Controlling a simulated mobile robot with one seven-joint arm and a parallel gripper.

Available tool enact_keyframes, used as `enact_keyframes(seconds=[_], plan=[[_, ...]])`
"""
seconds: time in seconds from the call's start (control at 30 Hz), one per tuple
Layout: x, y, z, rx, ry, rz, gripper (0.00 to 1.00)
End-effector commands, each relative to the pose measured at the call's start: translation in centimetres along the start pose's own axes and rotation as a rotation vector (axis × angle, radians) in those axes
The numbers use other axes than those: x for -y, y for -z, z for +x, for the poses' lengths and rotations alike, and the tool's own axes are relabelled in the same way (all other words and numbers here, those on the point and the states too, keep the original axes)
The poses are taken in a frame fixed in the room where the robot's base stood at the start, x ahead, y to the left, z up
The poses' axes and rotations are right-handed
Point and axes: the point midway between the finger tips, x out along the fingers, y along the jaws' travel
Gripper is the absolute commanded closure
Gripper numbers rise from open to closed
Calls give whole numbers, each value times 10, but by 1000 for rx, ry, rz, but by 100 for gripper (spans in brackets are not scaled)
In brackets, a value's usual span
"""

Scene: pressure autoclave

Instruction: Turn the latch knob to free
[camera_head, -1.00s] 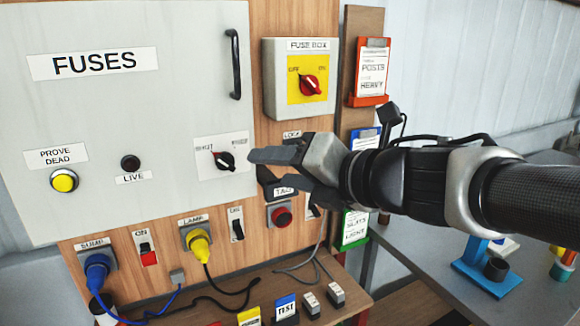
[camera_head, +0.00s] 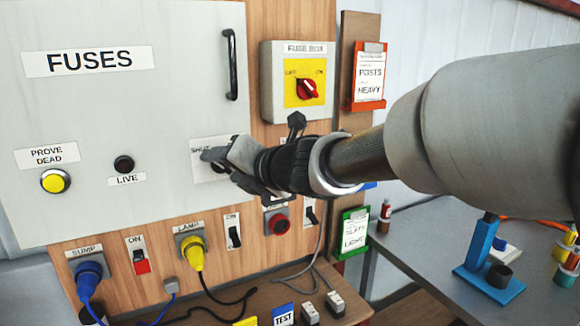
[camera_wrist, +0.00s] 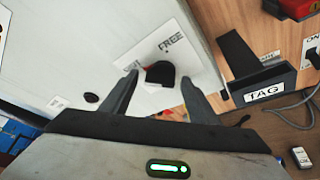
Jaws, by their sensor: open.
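The latch knob (camera_wrist: 161,74) is black with a red mark, on a white plate (camera_wrist: 148,54) lettered FREE in the wrist view. Its red mark is at the left of the knob, not toward FREE. In the camera_head view the plate (camera_head: 199,145) shows SHUT at its left, and my gripper hides most of the knob. My gripper (camera_wrist: 158,82) is open, with one finger on each side of the knob. It also covers the plate's right part in the camera_head view (camera_head: 222,168). I cannot tell whether the fingers touch the knob.
The FUSES door (camera_head: 110,110) has a black handle (camera_head: 232,64) above the plate. The fuse box (camera_head: 299,80) with a red knob is at the upper right. A TAG holder (camera_wrist: 262,88) juts out to the right in the wrist view. Plugs and switches line the panel below.

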Motion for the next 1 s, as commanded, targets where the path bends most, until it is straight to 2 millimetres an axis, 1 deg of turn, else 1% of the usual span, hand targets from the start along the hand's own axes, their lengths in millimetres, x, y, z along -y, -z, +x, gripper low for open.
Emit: enact_keyframes(seconds=[0.23, 0.47, 0.77, 1.0], plan=[[0, 0, 1, 0, 0, 0, 45], [0, 0, 0, 0, -1, 0, 84], [0, 0, 0, 0, -14, 28, 85], [2, 0, 0, 1, -62, 142, 85]])
